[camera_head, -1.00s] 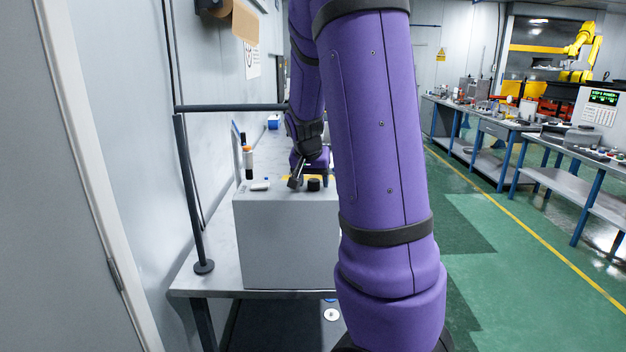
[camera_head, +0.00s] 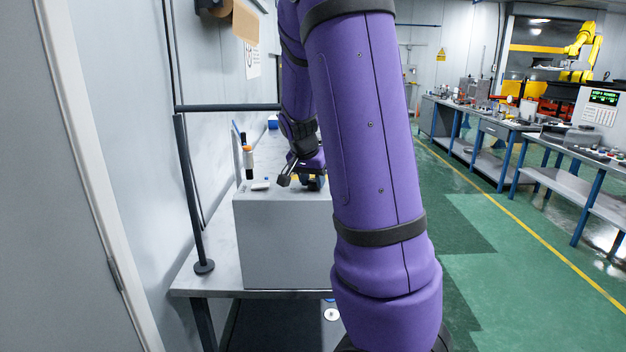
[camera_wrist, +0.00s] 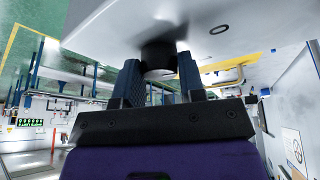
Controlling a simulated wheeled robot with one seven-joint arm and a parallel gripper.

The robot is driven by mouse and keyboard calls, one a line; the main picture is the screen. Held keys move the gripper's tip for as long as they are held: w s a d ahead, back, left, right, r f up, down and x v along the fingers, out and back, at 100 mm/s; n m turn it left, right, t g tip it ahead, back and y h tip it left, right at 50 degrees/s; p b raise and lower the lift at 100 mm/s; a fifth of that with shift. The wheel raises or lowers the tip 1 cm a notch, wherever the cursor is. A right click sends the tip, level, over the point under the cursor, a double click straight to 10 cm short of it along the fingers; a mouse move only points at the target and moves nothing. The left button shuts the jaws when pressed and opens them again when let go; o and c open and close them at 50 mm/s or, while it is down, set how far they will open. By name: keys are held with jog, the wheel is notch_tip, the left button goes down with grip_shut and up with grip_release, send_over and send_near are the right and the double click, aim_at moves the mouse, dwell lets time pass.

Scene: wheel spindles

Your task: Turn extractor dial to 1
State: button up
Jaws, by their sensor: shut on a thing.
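The extractor dial is a round black knob (camera_wrist: 157,50) on the pale surface of a grey box; its markings cannot be read. In the wrist view it sits between the two dark fingers of my gripper (camera_wrist: 159,74), which is shut on it. In the head view my gripper (camera_head: 313,181) is over the front right part of the box top, and the dial is hidden behind or within the fingers. The grey box (camera_head: 285,240) stands on a workbench beside the wall.
A bottle with an orange top (camera_head: 248,162) and a small white item (camera_head: 260,186) are at the left of the box top. A dark upright post (camera_head: 190,200) stands on the bench to the left. My arm covers the box's right side. Open green floor lies to the right.

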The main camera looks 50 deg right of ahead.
jog(key=m, duration=0.2)
jog(key=m+g, duration=0.1)
jog(key=m, duration=0.1)
jog(key=shift+w+g, duration=0.15)
jog(key=shift+g, duration=0.15)
jog(key=shift+m+g+y, duration=0.3)
jog(key=shift+m+g, duration=0.3)
jog(key=shift+m, duration=1.2)
jog(key=o, duration=0.9)
jog(key=v, duration=0.7)
jog(key=shift+w+r, duration=0.2)
